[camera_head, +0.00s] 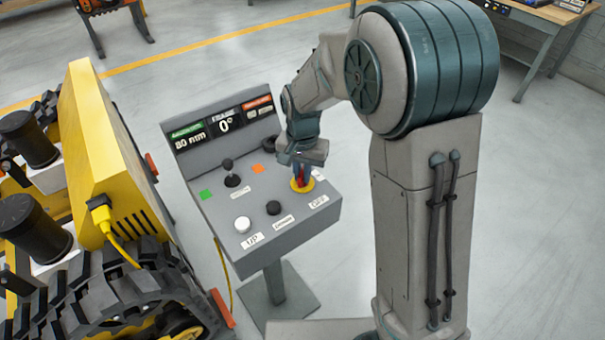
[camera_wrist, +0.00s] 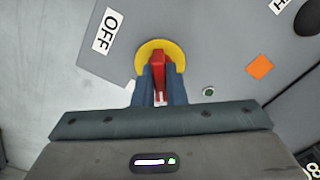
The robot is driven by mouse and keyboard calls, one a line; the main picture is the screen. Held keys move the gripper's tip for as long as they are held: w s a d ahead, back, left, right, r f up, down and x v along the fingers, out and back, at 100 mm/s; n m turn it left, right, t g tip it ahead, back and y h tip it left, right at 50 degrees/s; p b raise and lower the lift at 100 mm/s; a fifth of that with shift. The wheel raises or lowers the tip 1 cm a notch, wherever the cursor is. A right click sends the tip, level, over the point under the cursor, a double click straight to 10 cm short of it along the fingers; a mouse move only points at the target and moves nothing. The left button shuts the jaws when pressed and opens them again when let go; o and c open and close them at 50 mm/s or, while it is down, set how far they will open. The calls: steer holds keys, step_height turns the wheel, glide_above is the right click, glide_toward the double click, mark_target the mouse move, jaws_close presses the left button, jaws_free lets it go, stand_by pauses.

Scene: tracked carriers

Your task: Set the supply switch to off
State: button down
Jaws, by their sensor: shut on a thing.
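The supply switch is a red handle (camera_wrist: 158,62) on a round yellow plate (camera_wrist: 174,50), set in the sloped grey control panel. In the head view the yellow plate (camera_head: 303,185) is at the panel's right side, near the OFF label (camera_head: 318,202). My gripper (camera_wrist: 160,76) is over the switch with its two blue fingers shut on the red handle, one on each side. In the head view my gripper (camera_head: 301,170) comes down on the switch from above. The OFF label (camera_wrist: 108,31) is left of the plate in the wrist view. The fingers hide part of the handle.
The panel also holds a black lever (camera_head: 231,176), a white button (camera_head: 242,224) marked UP and a black button (camera_head: 273,208). A yellow tracked carrier (camera_head: 120,150) stands close on the left. A workbench (camera_head: 545,25) is at the back right. Open floor lies around the console.

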steer(key=n+b, duration=0.1)
steer(key=n, duration=0.4)
steer(key=shift+n, duration=2.6)
steer(key=c, duration=1.5)
jaws_free()
step_height(320, 180, up, 14)
steer(key=shift+f, duration=0.1)
steer(key=shift+s+d, duration=0.1)
